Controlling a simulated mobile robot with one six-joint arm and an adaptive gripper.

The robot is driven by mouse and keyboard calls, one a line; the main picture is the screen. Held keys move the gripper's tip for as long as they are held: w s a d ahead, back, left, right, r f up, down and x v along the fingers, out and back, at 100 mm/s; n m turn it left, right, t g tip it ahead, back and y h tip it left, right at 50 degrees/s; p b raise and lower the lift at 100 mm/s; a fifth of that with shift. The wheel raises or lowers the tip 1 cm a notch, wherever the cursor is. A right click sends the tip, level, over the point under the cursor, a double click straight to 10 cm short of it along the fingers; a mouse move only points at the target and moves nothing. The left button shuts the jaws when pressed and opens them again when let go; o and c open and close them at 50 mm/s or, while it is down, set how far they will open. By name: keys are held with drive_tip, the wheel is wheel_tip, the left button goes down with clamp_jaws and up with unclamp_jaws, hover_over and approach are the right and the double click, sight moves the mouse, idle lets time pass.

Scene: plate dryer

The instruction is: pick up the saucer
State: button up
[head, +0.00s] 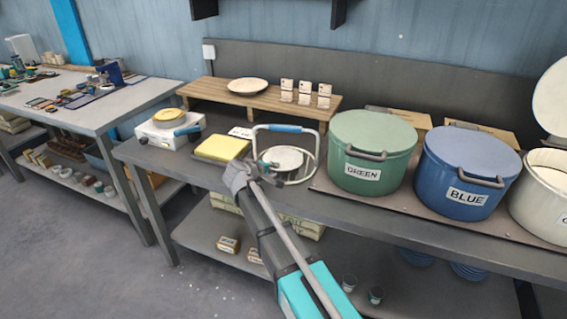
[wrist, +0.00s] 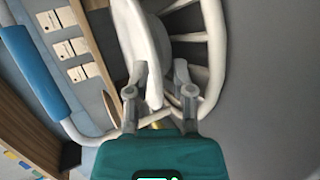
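A white saucer (head: 284,158) stands in a white wire rack (head: 316,160) with a blue handle on the dark bench. In the wrist view the saucer (wrist: 147,45) is seen nearly edge-on, and its rim reaches between my two fingers. My gripper (wrist: 161,78) is open: the left finger is close against the saucer's left face, and there is a gap on the right side. I cannot tell whether the left finger touches. In the head view my gripper (head: 250,170) is at the rack's left front, its fingers hard to make out.
A round plate (head: 247,86) and white labelled cards (head: 305,92) sit on a wooden riser behind. A green pot (head: 372,150) and a blue pot (head: 467,170) stand to the right. A yellow block (head: 222,148) and a scale-like device (head: 170,125) are to the left.

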clamp_jaws()
drive_tip(key=shift+r, duration=0.15)
idle(0.4)
wheel_tip(320, 180, up, 3)
drive_tip(key=p, duration=0.3)
drive_tip(key=s+r+p, duration=0.9)
drive_tip(key=s+p, duration=0.1)
drive_tip(key=s, duration=0.4)
drive_tip(key=shift+r, duration=0.35)
